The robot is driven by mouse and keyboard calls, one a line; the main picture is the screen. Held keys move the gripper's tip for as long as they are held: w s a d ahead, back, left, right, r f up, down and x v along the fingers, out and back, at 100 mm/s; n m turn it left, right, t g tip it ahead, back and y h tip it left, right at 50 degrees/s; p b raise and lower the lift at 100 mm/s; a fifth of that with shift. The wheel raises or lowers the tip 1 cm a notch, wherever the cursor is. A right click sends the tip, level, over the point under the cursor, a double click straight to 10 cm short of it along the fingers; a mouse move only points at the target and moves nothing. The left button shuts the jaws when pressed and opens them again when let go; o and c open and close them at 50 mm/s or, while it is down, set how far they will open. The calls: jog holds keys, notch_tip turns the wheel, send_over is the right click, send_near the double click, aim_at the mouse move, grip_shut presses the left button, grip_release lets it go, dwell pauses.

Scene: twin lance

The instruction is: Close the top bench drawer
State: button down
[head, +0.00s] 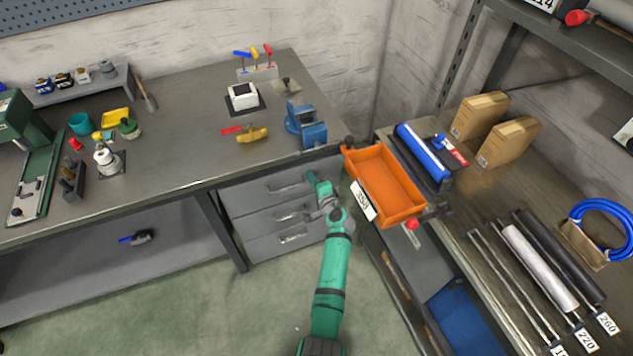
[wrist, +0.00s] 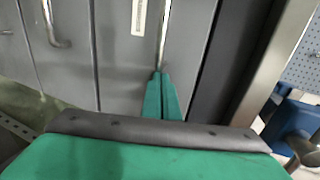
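The grey top bench drawer (head: 250,196) is the uppermost of the stacked drawers under the workbench. Its bar handle (head: 290,187) is on its front. It looks nearly flush below the bench top, and I cannot tell if a small gap remains. My green gripper (head: 314,178) is in front of the right part of the drawers. In the wrist view the gripper's fingers (wrist: 161,76) are together, their tips beside the end of a metal handle (wrist: 163,40) on a drawer front with a white label (wrist: 138,16). I cannot tell whether they touch it.
The workbench (head: 190,150) is above the drawers, with a blue vise (head: 306,125) near its corner. An orange bin (head: 385,183) is on the right bench's edge, close to my arm. The green floor (head: 200,310) is clear on the left.

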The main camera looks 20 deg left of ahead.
jog(key=shift+w+a+r, duration=0.2)
jog(key=shift+w+r, duration=0.05)
jog(key=shift+r, duration=0.05)
jog(key=shift+d, duration=0.1)
jog(key=f+v, duration=0.1)
jog(key=v, duration=1.3)
jog(key=shift+s+d+f, duration=0.25)
jog(key=shift+f, duration=0.15)
jog(key=shift+s+f, duration=0.1)
